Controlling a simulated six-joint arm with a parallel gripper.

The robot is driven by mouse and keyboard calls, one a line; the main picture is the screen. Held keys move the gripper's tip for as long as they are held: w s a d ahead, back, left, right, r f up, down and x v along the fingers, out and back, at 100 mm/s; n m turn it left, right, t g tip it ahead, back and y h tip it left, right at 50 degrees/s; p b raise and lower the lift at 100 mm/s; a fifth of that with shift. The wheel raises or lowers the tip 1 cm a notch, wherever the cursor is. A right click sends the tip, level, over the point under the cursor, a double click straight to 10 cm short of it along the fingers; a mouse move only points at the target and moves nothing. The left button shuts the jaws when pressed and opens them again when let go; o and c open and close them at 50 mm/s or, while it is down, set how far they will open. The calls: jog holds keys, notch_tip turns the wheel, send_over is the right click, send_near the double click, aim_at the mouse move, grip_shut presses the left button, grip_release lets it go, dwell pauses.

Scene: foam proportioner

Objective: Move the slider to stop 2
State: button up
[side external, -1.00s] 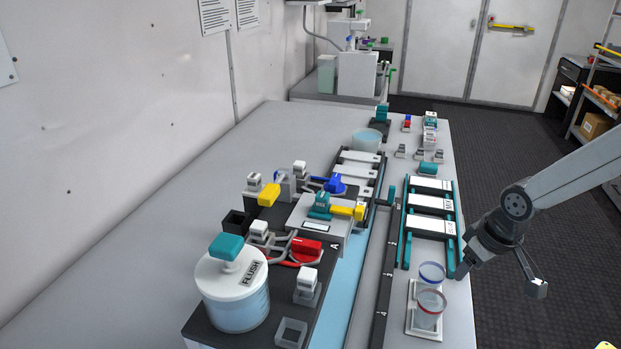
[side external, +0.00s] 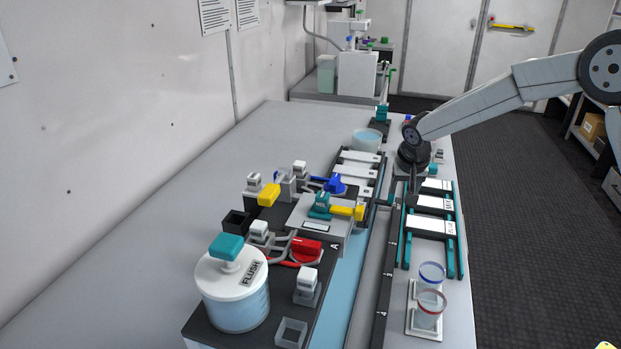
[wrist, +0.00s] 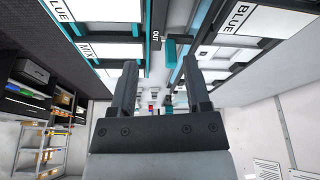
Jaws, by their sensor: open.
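The slider is a teal handle (wrist: 171,52) standing on the dark rail. In the wrist view it shows beyond and between my two fingertips, near the OUT label (wrist: 156,37). The rail (side external: 385,285) runs toward the front of the bench in the side view, with small white stop marks that are hard to read. My gripper (side external: 402,192) points down over the rail's far end and largely hides the slider there. In the wrist view my gripper (wrist: 160,63) is open with nothing between its fingers. Contact with the slider cannot be told.
A teal rack (side external: 460,255) with white labelled plates lies right of the rail, and two cups (side external: 431,272) stand in front of it. Left of the rail is a valve block with a yellow lever (side external: 346,212), a red knob (side external: 306,248) and a FLUSH tank (side external: 232,298).

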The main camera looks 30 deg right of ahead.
jog(key=w+d+m+h, duration=0.1)
jog(key=w+d+m, duration=0.1)
jog(key=w, duration=0.4)
jog(key=shift+w+d+f, duration=0.2)
jog(key=shift+d+f, duration=0.05)
jog(key=shift+f, duration=0.2)
jog(key=shift+f, duration=0.1)
jog(key=shift+x, duration=3.8)
jog(key=shift+w, duration=0.1)
grip_shut()
